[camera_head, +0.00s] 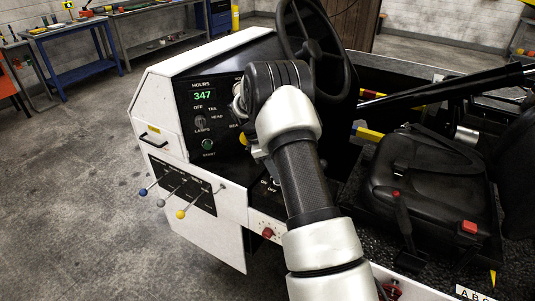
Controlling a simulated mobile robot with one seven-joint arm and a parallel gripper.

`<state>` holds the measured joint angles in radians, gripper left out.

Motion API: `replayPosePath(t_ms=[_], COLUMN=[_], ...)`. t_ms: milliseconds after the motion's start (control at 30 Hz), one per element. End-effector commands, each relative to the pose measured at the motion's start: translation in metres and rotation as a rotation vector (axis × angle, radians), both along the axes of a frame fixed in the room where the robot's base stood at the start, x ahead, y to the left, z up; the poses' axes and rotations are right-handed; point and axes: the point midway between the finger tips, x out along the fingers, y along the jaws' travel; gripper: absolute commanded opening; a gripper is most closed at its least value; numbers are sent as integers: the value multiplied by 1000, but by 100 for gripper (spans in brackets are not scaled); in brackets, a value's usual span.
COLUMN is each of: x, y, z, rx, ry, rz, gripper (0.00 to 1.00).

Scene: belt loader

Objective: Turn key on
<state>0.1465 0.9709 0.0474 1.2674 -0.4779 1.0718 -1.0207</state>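The loader's black dash panel (222,125) stands left of centre. It carries a green HOURS display reading 347, a LAMPS knob (200,122) and a green START button (207,144). My arm crosses the middle of the picture and covers the panel's right part. No key can be made out; an ON/OFF label (267,187) shows low beside my arm. Only a small grey part by my wrist, just left of the arm, may belong to my gripper. The fingers are hidden behind the arm, so I cannot tell what they touch.
A black steering wheel (315,45) rises behind my arm. Levers with blue, grey and yellow knobs (181,214) stick out at the left side. A black seat (425,170) is at right. Open concrete floor (90,190) lies left; workbenches stand behind.

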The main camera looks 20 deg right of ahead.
Motion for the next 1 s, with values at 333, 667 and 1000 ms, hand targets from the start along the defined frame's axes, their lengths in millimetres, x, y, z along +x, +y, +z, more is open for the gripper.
replayPosePath(t_ms=[333,667,1000], x=[13,23,24], y=[29,52,59], z=[74,136,152], rx=[1,1,1], ry=[-6,-2,0], rz=[2,1,1], gripper=[32,32,32])
